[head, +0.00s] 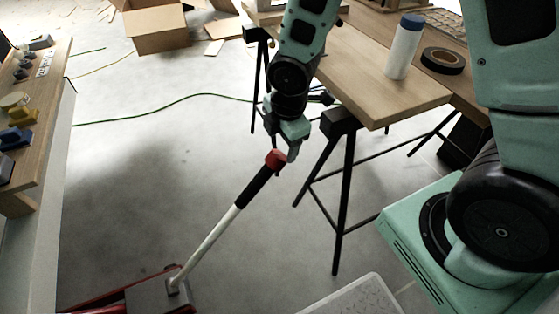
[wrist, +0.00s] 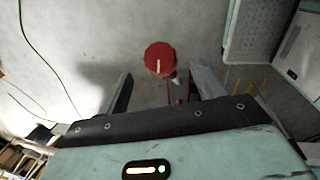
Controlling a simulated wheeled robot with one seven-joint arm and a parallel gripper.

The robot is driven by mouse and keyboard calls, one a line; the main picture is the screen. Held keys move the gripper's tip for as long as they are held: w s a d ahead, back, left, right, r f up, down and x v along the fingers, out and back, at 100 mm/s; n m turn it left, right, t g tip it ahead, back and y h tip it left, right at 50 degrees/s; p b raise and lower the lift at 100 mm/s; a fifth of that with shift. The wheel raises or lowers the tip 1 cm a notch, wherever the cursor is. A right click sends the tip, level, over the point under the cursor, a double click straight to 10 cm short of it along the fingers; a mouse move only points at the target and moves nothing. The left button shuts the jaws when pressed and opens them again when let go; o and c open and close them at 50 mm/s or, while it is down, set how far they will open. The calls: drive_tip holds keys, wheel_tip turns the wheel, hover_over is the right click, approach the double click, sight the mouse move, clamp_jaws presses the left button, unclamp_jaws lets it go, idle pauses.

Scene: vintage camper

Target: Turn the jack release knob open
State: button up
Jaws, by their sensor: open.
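The jack stands on the floor at the lower left of the head view, with a red and grey body (head: 150,292) and a long pale handle (head: 213,240) that slants up to the right. A black grip (head: 252,190) and a red knob (head: 276,158) form the handle's top end. My gripper (head: 287,148) is right at the knob in the head view. In the wrist view the red knob (wrist: 160,59) shows beyond and between the two open fingers (wrist: 160,88). The fingers are apart from it, and the knob hides most of the handle.
A wooden trestle table (head: 375,80) with black legs stands just right of my gripper, holding a white bottle (head: 404,50) and a roll of black tape (head: 443,61). A wooden bench (head: 35,110) is at the left. A green cable crosses the floor.

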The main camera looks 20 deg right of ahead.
sight(279, 155)
drive_tip(key=f, duration=0.2)
drive_tip(key=f+b, duration=0.1)
drive_tip(key=f, duration=0.1)
drive_tip(key=w+f, duration=0.1)
drive_tip(key=f, duration=0.1)
drive_tip(key=shift+f, duration=0.3)
drive_tip(key=shift+a, duration=0.1)
drive_tip(key=c, duration=1)
